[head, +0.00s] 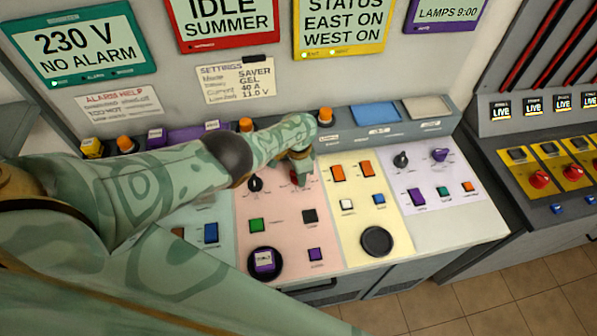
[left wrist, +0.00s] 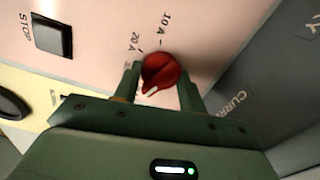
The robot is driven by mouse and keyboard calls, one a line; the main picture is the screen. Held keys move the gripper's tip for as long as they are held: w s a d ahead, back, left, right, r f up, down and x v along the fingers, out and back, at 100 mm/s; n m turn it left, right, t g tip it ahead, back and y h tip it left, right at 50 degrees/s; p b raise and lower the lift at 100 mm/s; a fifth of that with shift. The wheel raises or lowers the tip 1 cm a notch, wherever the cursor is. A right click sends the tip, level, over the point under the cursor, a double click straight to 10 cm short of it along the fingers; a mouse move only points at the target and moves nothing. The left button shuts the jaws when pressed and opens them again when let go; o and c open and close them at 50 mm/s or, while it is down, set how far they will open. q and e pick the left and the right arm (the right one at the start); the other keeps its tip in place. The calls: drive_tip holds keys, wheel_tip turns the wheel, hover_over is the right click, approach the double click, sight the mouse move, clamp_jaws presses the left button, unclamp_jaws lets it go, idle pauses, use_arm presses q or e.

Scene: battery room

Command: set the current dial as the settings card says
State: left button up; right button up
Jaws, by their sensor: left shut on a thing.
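The current dial is a red round knob (left wrist: 162,72) on the pink panel. In the left wrist view "10 A" and "20 A" are printed beside it, and a pale mark on it faces my gripper body, not those two labels. Further labels are hidden. My left gripper (left wrist: 160,78) is shut on the knob, one finger on each side. In the head view my left gripper (head: 299,160) reaches down over the red dial (head: 296,179), mostly covering it. The settings card (head: 236,82) on the back wall reads SAVER, GEL, 40 A, 11.0 V. My right gripper is not in view.
A black knob (head: 255,184) sits left of the dial. Green (head: 257,225) and black (head: 310,216) buttons lie in front. The yellow panel with orange switches (head: 338,173) is to the right. An orange lamp (head: 325,116) stands on the ledge behind.

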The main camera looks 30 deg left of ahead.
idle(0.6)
use_arm(q)
drive_tip(key=o, duration=1)
drive_tip(key=shift+r, duration=0.1)
wheel_tip(320, 180, up, 16)
drive_tip(key=p, duration=1.3)
drive_tip(key=shift+r+p, duration=0.1)
drive_tip(key=shift+p, duration=0.25)
